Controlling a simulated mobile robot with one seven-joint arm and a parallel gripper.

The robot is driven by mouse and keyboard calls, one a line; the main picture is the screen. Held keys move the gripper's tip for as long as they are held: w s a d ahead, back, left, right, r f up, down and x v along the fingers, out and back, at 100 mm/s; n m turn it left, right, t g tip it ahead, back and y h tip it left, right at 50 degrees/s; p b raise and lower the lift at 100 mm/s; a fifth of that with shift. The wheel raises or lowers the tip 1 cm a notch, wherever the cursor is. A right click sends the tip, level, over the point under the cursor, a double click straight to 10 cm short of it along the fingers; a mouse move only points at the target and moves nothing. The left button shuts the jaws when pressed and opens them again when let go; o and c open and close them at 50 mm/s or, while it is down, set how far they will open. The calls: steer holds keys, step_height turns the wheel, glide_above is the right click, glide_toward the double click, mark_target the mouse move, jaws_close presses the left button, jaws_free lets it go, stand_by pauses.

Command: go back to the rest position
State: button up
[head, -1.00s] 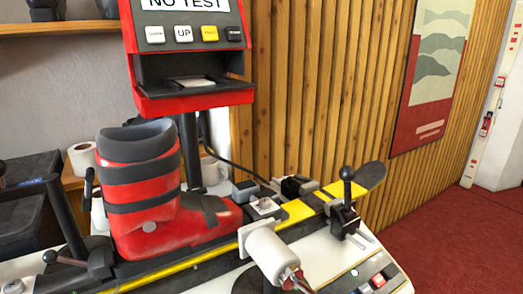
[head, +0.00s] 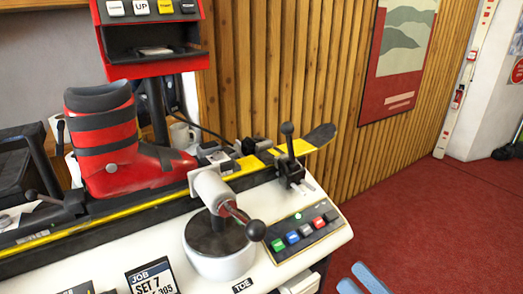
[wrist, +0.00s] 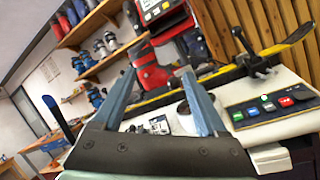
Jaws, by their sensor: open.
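My gripper (wrist: 158,75) shows in the wrist view with its two blue-grey fingers spread apart and nothing between them. In the head view only the blue finger ends of my gripper (head: 359,279) show at the bottom edge, right of the bench's front corner and over the red floor. The binding bench (head: 330,240) has a white top. On it a red ski boot (head: 105,140) stands upright on a yellow and black ski (head: 120,217). My gripper appears apart from both. The rest of my arm is hidden.
A white cylinder with a black-knobbed lever (head: 222,245) stands at the bench front. Coloured buttons (head: 305,230) line the right edge, below a black clamp lever (head: 290,160). The red test unit (head: 150,45) rises behind. Red floor (head: 440,220) on the right is clear.

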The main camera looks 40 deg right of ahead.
steer(key=w+a+r+m+t+h, duration=0.15)
steer(key=w+r+m+h, duration=0.3)
steer(key=m, duration=0.45)
steer(key=w+a+r+m+h, duration=0.35)
steer(key=r+m, duration=0.25)
steer(key=m, duration=0.3)
steer(key=w+a+r+m+t+h, duration=0.1)
steer(key=w+a+r+m+h, duration=0.1)
steer(key=w+r+m+h, duration=0.5)
steer(key=s+a+r+m+t+y, duration=0.3)
steer(key=a+r+m+y, duration=0.2)
steer(key=a+r+y, duration=1.1)
step_height(320, 180, up, 16)
steer(key=a+h+p, duration=0.2)
steer(key=p, duration=1.6)
steer(key=shift+w+a+r+h, duration=0.15)
steer(key=shift+w+h, duration=0.15)
steer(key=shift+w, duration=0.1)
